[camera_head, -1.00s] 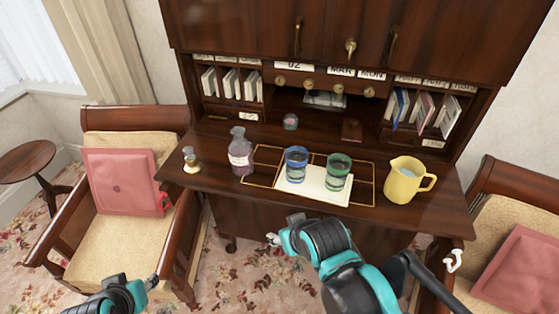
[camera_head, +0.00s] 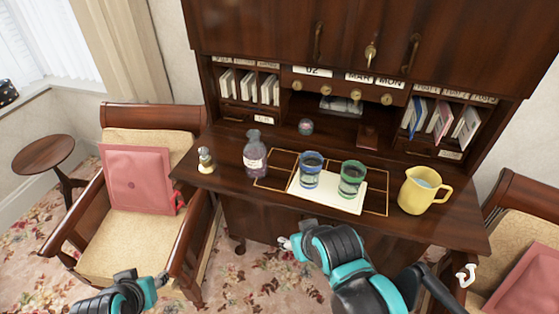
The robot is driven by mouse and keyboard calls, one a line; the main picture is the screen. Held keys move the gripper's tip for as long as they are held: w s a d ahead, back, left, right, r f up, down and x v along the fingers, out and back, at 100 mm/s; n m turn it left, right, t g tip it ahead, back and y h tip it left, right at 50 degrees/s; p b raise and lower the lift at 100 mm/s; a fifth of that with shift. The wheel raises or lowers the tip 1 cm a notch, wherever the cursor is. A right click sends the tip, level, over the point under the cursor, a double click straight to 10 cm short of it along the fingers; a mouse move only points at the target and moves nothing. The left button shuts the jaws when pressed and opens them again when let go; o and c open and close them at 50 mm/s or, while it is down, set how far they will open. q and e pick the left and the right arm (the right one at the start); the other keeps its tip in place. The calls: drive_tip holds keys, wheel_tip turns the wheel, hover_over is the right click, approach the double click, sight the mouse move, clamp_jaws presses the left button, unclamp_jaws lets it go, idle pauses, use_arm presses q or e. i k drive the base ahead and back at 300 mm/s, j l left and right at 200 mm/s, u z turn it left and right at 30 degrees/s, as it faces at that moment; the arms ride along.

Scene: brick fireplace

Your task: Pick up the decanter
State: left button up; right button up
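The decanter, taken to be the purple-grey glass bottle with a pale label (camera_head: 254,160), stands upright on the desk's open writing surface, left of the blue and green glasses. My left gripper (camera_head: 162,281) is low at the bottom left, in front of the left armchair and well apart from the decanter. My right gripper (camera_head: 285,242) is below the desk's front edge, nearer to the decanter but not touching it. Both grippers show too small to tell whether they are open or shut. Nothing hides the decanter.
A small bottle (camera_head: 205,160) stands left of the decanter. A blue glass (camera_head: 311,170) and a green glass (camera_head: 351,180) stand on white paper (camera_head: 324,200). A yellow pitcher (camera_head: 420,192) is at the right. Armchairs flank the desk (camera_head: 222,184); the left one has a pink cushion (camera_head: 138,180).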

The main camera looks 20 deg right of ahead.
sight(255, 155)
drive_tip(key=i+j+z, duration=0.2)
drive_tip(key=j, duration=0.2)
drive_tip(key=j+z, duration=0.25)
drive_tip(key=j, duration=0.15)
drive_tip(key=j+z, duration=0.2)
drive_tip(key=j, duration=0.2)
drive_tip(key=i, duration=0.05)
